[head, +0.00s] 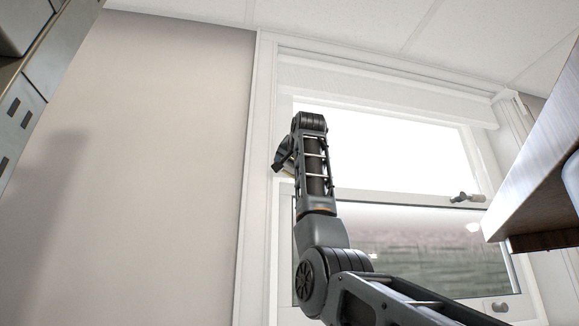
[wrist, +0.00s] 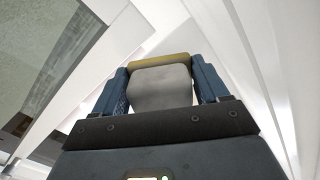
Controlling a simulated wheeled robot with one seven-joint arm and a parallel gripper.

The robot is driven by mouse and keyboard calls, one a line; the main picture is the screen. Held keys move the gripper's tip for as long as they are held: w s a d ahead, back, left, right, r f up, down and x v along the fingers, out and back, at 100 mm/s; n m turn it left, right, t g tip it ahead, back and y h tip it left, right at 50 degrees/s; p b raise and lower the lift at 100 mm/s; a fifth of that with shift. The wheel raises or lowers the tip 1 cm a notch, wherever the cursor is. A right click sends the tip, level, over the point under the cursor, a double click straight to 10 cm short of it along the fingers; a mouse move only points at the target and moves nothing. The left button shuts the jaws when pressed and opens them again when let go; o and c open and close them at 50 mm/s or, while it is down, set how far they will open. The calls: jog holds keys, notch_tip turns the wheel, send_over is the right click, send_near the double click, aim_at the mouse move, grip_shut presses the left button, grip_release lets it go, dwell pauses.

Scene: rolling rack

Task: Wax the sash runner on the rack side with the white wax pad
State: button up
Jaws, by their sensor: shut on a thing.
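The white wax pad (wrist: 160,90) shows in the wrist view as a pale grey-white block with a tan-yellow far edge. My gripper (wrist: 161,70) is shut on it, one blue finger on each side. In the head view my gripper (head: 283,156) is partly hidden behind my raised forearm, at the left side of the window, and the pad cannot be made out. The left window jamb (head: 262,215), with its upright runner, is white and stands just by the gripper. White frame strips surround the pad in the wrist view. I cannot tell whether the pad touches the runner.
The window sash (head: 400,197) has a latch (head: 466,197) to the right. A wooden board (head: 535,165) juts in at the right. A grey slotted metal unit (head: 20,115) stands at the upper left. Bare wall (head: 165,170) lies between it and the window.

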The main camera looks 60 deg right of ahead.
jog(key=shift+w+d, duration=0.45)
jog(key=shift+d, duration=0.1)
dwell(1.5)
dwell(0.4)
